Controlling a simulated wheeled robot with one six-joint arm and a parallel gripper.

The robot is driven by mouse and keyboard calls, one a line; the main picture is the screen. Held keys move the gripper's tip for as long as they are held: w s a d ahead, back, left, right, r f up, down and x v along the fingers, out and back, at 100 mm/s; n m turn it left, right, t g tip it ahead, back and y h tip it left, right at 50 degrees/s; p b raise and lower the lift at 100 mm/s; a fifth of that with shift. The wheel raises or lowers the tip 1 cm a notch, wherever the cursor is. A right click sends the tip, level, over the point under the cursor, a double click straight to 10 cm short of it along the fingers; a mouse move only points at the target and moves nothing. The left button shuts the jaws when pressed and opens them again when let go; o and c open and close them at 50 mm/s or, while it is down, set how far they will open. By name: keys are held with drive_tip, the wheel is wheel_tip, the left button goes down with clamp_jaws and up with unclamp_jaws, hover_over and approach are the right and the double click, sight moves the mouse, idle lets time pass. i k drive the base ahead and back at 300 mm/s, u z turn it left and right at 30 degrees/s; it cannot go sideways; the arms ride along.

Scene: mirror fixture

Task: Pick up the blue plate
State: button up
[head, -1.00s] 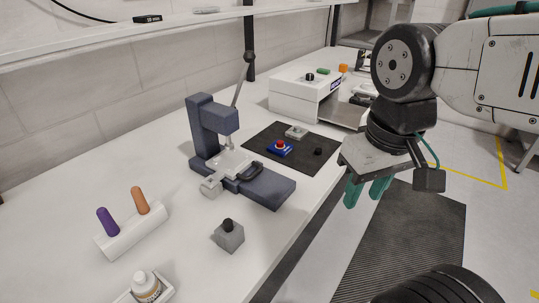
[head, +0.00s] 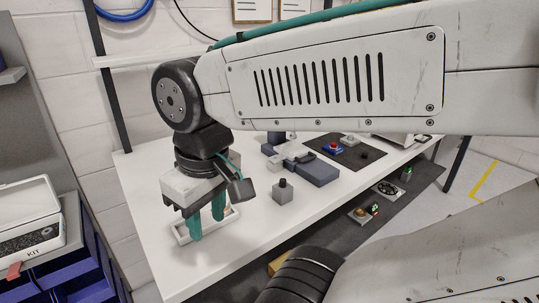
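The blue plate (head: 328,151) is small and carries a red knob (head: 334,145). It lies on the dark mat (head: 374,163) towards the back right of the white table (head: 262,228). My gripper (head: 207,226) points down over the left front part of the table, well to the left of the blue plate. Its two teal fingers are apart, and nothing shows between them. A white tray (head: 181,235) is partly hidden behind the fingers.
A grey plate (head: 350,138) lies behind the blue plate.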

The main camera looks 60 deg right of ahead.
sight(327, 148)
drive_tip(key=u, duration=0.5)
drive_tip(key=k, duration=0.45)
drive_tip(key=z, duration=1.3)
drive_tip(key=i, duration=0.5)
drive_tip(key=z, duration=0.05)
